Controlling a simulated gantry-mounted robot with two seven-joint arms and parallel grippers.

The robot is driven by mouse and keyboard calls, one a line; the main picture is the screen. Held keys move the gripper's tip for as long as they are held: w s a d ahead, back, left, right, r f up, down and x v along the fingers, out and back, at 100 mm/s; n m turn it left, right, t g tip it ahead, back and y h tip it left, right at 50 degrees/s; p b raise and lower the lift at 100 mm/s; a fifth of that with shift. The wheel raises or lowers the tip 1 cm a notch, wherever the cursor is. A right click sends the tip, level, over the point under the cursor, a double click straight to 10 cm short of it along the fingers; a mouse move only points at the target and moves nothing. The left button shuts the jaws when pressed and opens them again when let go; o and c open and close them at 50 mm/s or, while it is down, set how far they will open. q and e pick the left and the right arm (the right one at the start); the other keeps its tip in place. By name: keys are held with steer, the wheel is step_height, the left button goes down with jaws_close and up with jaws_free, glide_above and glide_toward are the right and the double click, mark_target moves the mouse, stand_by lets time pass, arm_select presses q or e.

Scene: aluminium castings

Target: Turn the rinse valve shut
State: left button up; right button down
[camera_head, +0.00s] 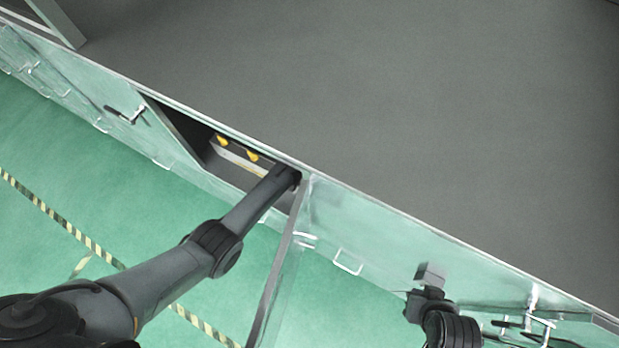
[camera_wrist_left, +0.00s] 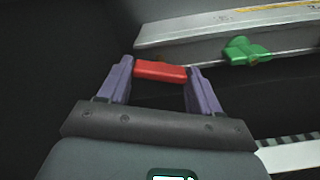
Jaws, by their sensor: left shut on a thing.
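A red handle (camera_wrist_left: 160,70) lies crosswise between the purple fingertips of my left gripper (camera_wrist_left: 160,77), which is shut on it. The part behind the handle is dark, and no label tells me whether this is the rinse valve. A green valve handle (camera_wrist_left: 246,51) sits to its right on a pale metal rail (camera_wrist_left: 180,36), clear of my fingers. In the head view my left arm reaches into an open cabinet and the gripper there is hidden. My right gripper (camera_head: 430,274) hangs in front of the cabinets at the lower right, too small to read.
Yellow handles (camera_head: 252,155) show inside. A grey worktop (camera_head: 400,110) lies above. Glass-fronted panels with wire handles (camera_head: 348,262) run right. The green floor (camera_head: 90,160) is clear, with striped tape.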

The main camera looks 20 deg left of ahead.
arm_select(q)
steer(key=m, duration=0.3)
steer(key=shift+m, duration=0.4)
steer(key=m, duration=0.3)
steer(key=shift+m, duration=0.3)
steer(key=m, duration=0.6)
steer(key=shift+m, duration=0.3)
steer(key=o, duration=1.1)
steer(key=shift+c, duration=0.2)
